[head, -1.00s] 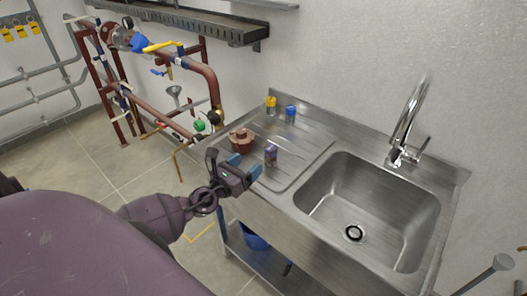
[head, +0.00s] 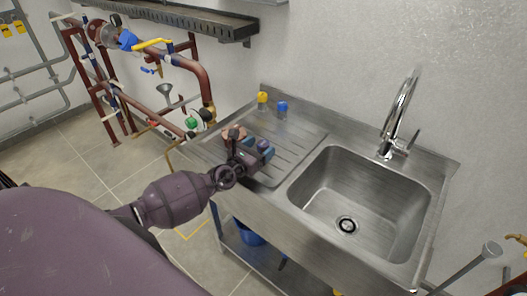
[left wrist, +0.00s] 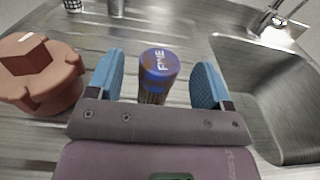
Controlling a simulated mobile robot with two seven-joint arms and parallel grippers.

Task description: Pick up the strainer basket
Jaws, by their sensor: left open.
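A dark mesh-sided cylinder with a blue-purple top (left wrist: 158,66), apparently the strainer basket, stands upright on the ribbed drainboard. The lettering on its top looks like "FINE". My left gripper (head: 258,146) is open above the drainboard. In the left wrist view its two blue fingers lie on either side of the cylinder, with gaps visible on both sides. In the head view the gripper mostly hides this cylinder. A reddish-brown cap with a raised block (left wrist: 40,72) sits just left of the left finger. My right gripper is not in view.
A yellow-topped cylinder (head: 262,98) and a blue-topped cylinder (head: 282,107) stand at the drainboard's back. The sink basin (head: 365,190) with its tap (head: 398,120) lies to the right. Red pipework (head: 205,85) stands behind on the left.

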